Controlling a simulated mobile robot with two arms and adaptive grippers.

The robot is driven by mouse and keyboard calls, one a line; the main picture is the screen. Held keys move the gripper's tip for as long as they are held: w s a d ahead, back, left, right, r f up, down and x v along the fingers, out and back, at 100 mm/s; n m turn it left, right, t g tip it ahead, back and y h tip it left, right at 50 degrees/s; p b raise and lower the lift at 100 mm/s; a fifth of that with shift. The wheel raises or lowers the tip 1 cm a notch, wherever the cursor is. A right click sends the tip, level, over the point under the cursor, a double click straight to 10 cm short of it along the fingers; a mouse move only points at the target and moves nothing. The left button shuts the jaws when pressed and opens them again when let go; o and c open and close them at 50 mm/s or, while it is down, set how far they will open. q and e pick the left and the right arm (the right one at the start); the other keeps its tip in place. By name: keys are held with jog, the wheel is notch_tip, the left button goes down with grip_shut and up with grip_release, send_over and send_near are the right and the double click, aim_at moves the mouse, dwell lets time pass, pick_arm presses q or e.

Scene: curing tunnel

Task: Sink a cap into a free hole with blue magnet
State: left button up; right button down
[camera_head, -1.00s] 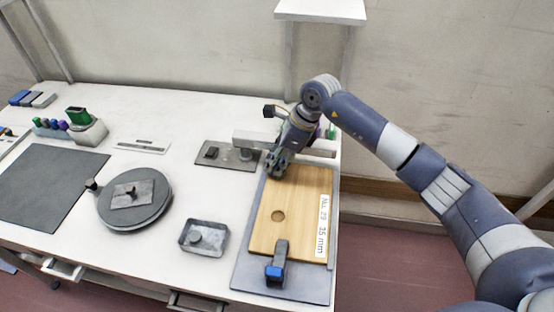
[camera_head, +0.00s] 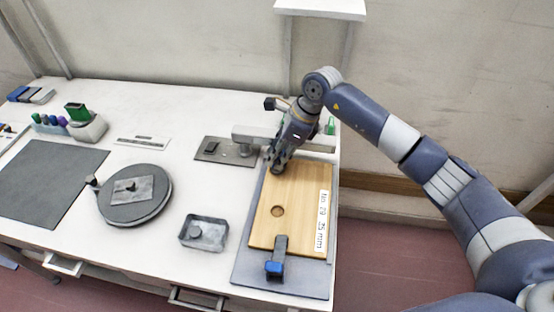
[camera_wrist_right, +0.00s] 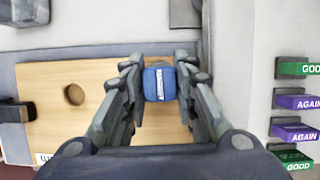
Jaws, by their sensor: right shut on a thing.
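My right gripper (camera_head: 277,168) is over the far end of the wooden board (camera_head: 299,215). In the right wrist view, its fingers (camera_wrist_right: 159,88) are shut on a blue block with a white label (camera_wrist_right: 158,82), which looks like the blue magnet. Whether a cap hangs under it is hidden. A round hole (camera_head: 277,211) shows in the board, nearer the front than the gripper; it is also left of the fingers in the wrist view (camera_wrist_right: 74,94). A small metal tray (camera_head: 222,235) left of the board holds a round grey piece (camera_head: 196,233), possibly a cap. My left gripper is not in view.
A blue-ended clamp (camera_head: 279,253) sits on the board's front end. A round turntable (camera_head: 149,212) and dark mat (camera_head: 45,180) lie left. Labelled green and purple blocks (camera_wrist_right: 298,102) stand right in the wrist view.

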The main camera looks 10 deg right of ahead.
jog(key=shift+r+p, duration=1.3)
jog(key=shift+r, duration=1.85)
